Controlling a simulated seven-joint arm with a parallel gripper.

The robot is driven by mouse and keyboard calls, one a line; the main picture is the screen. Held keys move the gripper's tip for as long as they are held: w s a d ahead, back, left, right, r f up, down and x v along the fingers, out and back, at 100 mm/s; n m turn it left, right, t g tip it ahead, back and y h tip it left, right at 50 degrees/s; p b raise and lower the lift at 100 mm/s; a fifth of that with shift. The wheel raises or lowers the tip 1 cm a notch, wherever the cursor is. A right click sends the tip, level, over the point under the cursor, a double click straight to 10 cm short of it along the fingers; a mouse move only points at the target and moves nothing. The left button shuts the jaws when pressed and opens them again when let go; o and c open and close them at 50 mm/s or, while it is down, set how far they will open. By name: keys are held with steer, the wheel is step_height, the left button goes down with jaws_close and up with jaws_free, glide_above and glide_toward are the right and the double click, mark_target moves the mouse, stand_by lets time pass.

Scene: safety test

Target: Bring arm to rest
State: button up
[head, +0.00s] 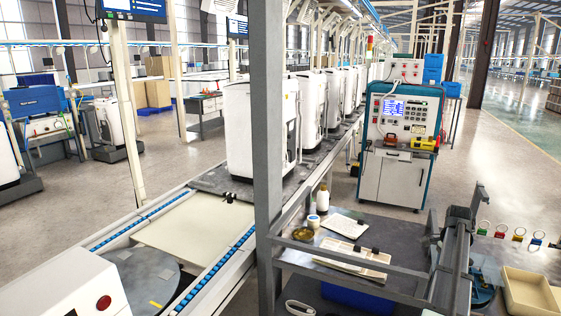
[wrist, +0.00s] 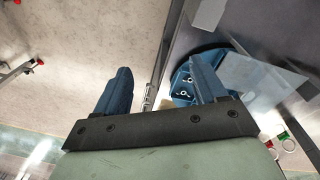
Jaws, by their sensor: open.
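My gripper (wrist: 160,64) shows in the wrist view. Its two blue fingers stand well apart on a dark bar, and nothing is held between them. The fingers point up in the picture. Behind the right finger is a round blue part (wrist: 184,88) with small holes; I cannot tell how far it is from the finger. I cannot clearly make out my gripper in the head view.
A grey post (head: 266,120) stands beside the conveyor (head: 180,235). A tan bin (head: 530,292) is at lower right. Open floor (head: 510,185) lies beyond.

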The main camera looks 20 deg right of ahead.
steer(key=w+a+f+n+g+y, duration=0.15)
steer(key=a+f+n, duration=0.45)
steer(key=a+f, duration=1)
steer(key=w+a+f+n+g, duration=0.15)
steer(key=a+f+n, duration=0.35)
steer(key=a+f, duration=1.15)
steer(key=s+a+f+n+g, duration=0.1)
steer(key=s+a+f+n, duration=0.2)
steer(key=s+a, duration=0.5)
steer(key=s+a+f+n+g+h, duration=0.1)
steer(key=s+a+f+n, duration=0.3)
steer(key=s+a, duration=0.4)
steer(key=s+a+f+n+g, duration=0.1)
steer(key=s+a+f+n, duration=0.3)
steer(key=a, duration=0.8)
steer(key=s+f, duration=0.2)
steer(key=s, duration=0.2)
steer(key=shift+s, duration=0.3)
steer(key=shift+r, duration=0.1)
